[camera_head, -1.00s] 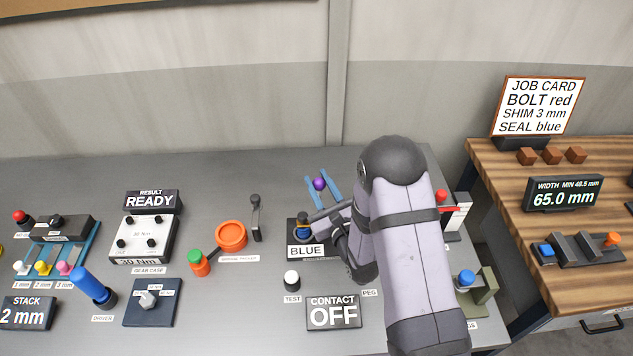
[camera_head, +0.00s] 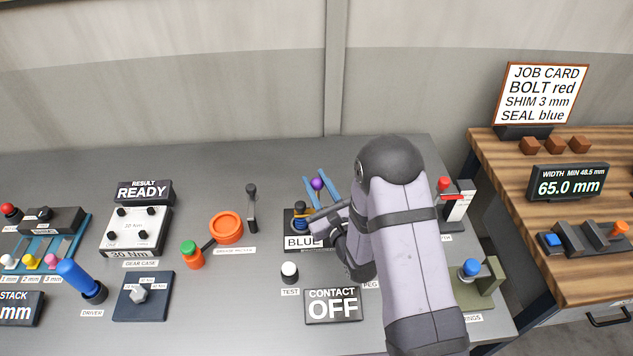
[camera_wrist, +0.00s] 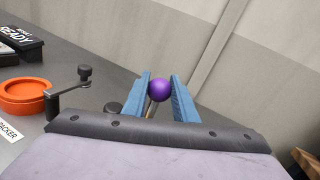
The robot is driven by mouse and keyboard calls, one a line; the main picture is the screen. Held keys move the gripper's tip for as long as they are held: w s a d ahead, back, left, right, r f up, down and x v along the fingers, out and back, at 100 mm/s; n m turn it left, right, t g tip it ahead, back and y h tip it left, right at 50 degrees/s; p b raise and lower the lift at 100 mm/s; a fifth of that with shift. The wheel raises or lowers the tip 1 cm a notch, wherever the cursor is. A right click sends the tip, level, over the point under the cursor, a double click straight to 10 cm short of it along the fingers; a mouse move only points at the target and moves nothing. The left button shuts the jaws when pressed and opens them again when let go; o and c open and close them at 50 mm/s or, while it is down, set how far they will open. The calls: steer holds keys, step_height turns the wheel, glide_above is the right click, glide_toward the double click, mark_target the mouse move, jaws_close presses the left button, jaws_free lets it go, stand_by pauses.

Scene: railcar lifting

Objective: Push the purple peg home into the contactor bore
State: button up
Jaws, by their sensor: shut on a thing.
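The purple peg shows as a round purple knob (camera_head: 317,184) in the head view and again in the wrist view (camera_wrist: 159,90). My gripper (camera_wrist: 160,96) has two blue fingers, one on each side of the knob, and is shut on the peg. The rest of the peg is mostly hidden. In the head view the fingers are above a dark stand with a BLUE sign (camera_head: 300,242). I cannot make out the contactor bore. A display reads CONTACT OFF (camera_head: 332,304).
A black crank handle (camera_head: 251,207) and an orange dish (camera_head: 226,228) stand left of my gripper. A white-topped TEST button (camera_head: 289,271) is in front.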

steer(key=shift+f+b, duration=0.35)
steer(key=shift+f, duration=0.25)
steer(key=shift+f+b, duration=2.25)
steer(key=shift+b, duration=0.15)
stand_by(1.8)
steer(key=o, duration=1.1)
steer(key=shift+d, duration=0.1)
steer(key=shift+o, duration=0.2)
steer(key=shift+s+f, duration=0.15)
